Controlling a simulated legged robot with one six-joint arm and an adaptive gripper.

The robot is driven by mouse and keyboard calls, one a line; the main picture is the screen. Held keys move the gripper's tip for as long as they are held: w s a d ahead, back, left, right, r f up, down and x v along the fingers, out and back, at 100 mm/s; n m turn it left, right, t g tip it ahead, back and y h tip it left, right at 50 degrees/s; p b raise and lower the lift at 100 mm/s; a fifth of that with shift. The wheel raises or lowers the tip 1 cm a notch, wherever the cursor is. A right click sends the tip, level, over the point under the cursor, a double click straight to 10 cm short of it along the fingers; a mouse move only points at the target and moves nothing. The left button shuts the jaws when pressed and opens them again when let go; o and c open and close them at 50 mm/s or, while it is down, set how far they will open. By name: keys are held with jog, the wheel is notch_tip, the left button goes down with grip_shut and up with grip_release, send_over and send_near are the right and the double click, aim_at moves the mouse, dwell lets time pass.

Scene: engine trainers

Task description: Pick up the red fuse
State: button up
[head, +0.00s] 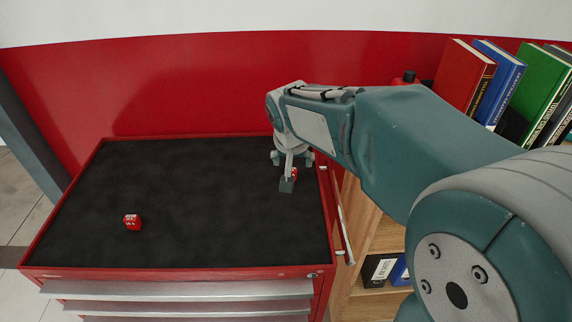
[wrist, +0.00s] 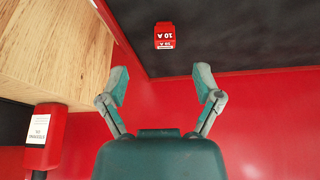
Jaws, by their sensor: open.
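A red fuse (head: 132,222) with white marking lies on the black top of the red tool cabinet (head: 180,268), towards the front left. A second small red piece (head: 294,174) shows partly behind my gripper (head: 288,180) near the cabinet's right edge. In the wrist view, a red fuse (wrist: 164,36) marked "10 A" lies on the black top, beyond and between the fingertips of my gripper (wrist: 161,83); it appears to be this second piece. The fingers are apart, with nothing between them. My gripper hangs over the right part of the top.
A wooden shelf (head: 375,235) stands to the right of the cabinet, with several books (head: 500,85) above and binders below. A red object with a white label (wrist: 43,138) is beside the wood. A red wall (head: 190,85) rises behind. The middle of the top is clear.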

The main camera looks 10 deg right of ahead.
jog(key=x, duration=0.3)
jog(key=w+x, duration=0.1)
jog(key=x, duration=0.2)
jog(key=shift+w, duration=0.1)
jog(key=w+f, duration=0.3)
jog(key=f, duration=0.1)
jog(key=shift+d+f, duration=0.1)
jog(key=shift+d, duration=0.2)
jog(key=c, duration=0.9)
